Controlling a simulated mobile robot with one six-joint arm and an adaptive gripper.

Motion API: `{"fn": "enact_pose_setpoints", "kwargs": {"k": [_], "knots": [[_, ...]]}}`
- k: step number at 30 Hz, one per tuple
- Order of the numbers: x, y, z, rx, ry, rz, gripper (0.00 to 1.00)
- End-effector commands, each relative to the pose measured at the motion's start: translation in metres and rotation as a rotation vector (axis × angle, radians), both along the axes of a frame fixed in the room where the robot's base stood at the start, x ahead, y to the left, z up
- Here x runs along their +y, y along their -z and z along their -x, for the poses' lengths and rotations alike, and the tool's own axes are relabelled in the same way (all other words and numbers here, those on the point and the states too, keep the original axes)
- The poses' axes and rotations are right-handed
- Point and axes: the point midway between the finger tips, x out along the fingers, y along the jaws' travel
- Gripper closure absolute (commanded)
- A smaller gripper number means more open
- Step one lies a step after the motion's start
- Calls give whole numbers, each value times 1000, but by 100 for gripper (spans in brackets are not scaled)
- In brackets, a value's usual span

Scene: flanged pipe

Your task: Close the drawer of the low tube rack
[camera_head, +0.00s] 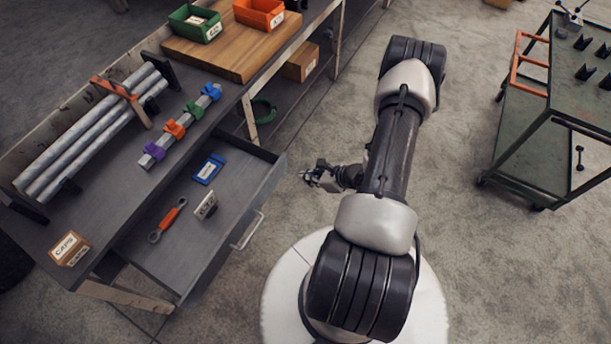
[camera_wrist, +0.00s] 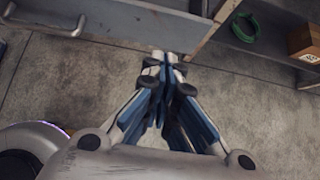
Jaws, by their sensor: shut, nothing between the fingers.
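The drawer (camera_head: 221,238) of the low tube rack (camera_head: 95,180) is pulled out toward my base. Its front carries a pale bar handle (camera_head: 248,231). The drawer handle (camera_wrist: 50,26) shows there at the upper left.
Metal tubes (camera_head: 90,128) lie on the rack top beside a bar with coloured clips (camera_head: 180,127). A wooden board (camera_head: 238,45) holds a green bin (camera_head: 195,22) and an orange bin (camera_head: 259,13). A green cart (camera_head: 540,125) stands at the right. Bare floor lies between.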

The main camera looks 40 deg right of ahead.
Motion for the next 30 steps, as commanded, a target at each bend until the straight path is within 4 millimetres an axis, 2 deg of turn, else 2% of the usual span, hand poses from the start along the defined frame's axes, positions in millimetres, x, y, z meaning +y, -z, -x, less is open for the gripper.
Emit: {"fn": "enact_pose_setpoints", "kwargs": {"k": [1, 10, 12, 18, 30], "knots": [[4, 11, -8, 0, -4, -1, 100], [19, 53, -53, -1, -7, 0, 100], [22, 51, -66, -3, -7, 2, 100], [28, 49, -85, 0, -5, 1, 100], [29, 48, -90, 0, -2, 1, 100]]}}
